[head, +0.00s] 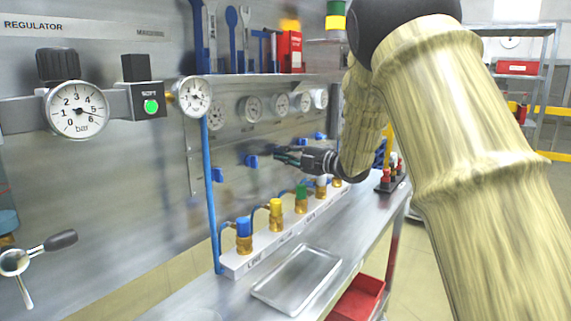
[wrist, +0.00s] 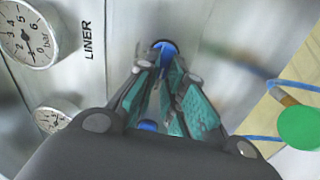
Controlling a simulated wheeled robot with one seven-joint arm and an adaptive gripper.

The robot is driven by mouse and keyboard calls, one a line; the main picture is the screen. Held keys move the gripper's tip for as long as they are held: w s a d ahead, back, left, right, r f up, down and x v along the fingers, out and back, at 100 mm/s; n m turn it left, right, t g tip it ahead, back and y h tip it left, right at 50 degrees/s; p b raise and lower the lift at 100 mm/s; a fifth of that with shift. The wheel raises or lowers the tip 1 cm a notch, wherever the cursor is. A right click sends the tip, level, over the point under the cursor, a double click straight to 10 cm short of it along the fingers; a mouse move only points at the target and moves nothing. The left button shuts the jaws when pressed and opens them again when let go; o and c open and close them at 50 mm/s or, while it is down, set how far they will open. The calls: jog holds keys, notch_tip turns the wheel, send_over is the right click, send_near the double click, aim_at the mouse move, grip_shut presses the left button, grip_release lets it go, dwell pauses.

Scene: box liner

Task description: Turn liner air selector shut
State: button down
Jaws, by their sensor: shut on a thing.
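The liner air selector is a blue knob (wrist: 163,47) on the metal panel, beside the LINER label (wrist: 88,40) in the wrist view. My gripper (wrist: 160,72) reaches straight at the panel, its teal-padded fingers shut on the selector. The fingers hide much of the knob, so its angle is hard to read. Another blue patch shows lower between the fingers; I cannot tell what it belongs to. In the head view my gripper (head: 281,157) is at the panel below the row of gauges and covers the selector there.
Other blue knobs (head: 251,161) sit close on both sides along the panel. Below stands a white manifold (head: 240,265) with coloured-cap fittings, including a green cap (head: 301,192). A metal tray (head: 297,279) lies on the bench. A blue pipe (head: 211,195) rises at the left.

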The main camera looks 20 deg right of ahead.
jog(key=shift+n+b, duration=0.55)
jog(key=shift+n, duration=0.05)
jog(key=c, duration=1.5)
grip_release()
jog(key=shift+v, duration=6)
jog(key=shift+f, duration=0.15)
